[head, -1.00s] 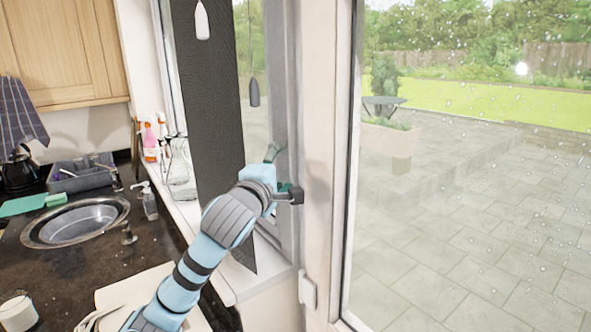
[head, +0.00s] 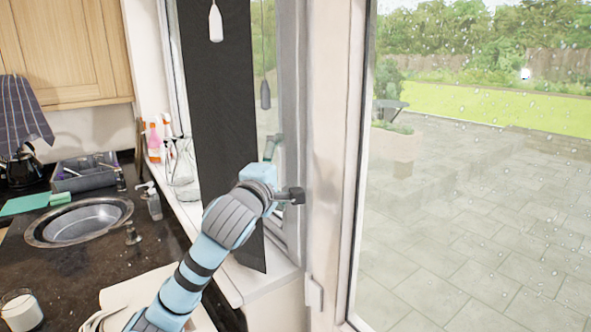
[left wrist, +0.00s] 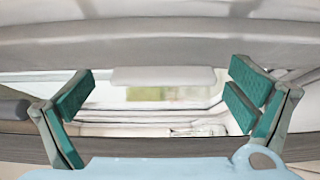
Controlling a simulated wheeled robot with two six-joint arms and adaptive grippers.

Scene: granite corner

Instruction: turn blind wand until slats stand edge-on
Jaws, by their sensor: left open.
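The blind (head: 216,120) hangs at the window as a dark grey, finely lined panel; I cannot make out its separate slats or their tilt. A white pull (head: 215,22) hangs before its upper part, and a darker one like it (head: 265,95) shows to its right, apparently a reflection. I cannot make out a wand for certain. My left gripper (head: 286,193) is beside the window frame, right of the blind's lower part. In the left wrist view its teal-padded fingers (left wrist: 160,105) are spread with nothing gripped between them. My right gripper is out of view.
The window sill (head: 200,222) holds bottles (head: 155,142) and a glass jar. A sink (head: 80,222) is set in the dark worktop, with a glass (head: 20,308) in front. A pale frame post (head: 325,150) and large glass pane stand close to my gripper's right.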

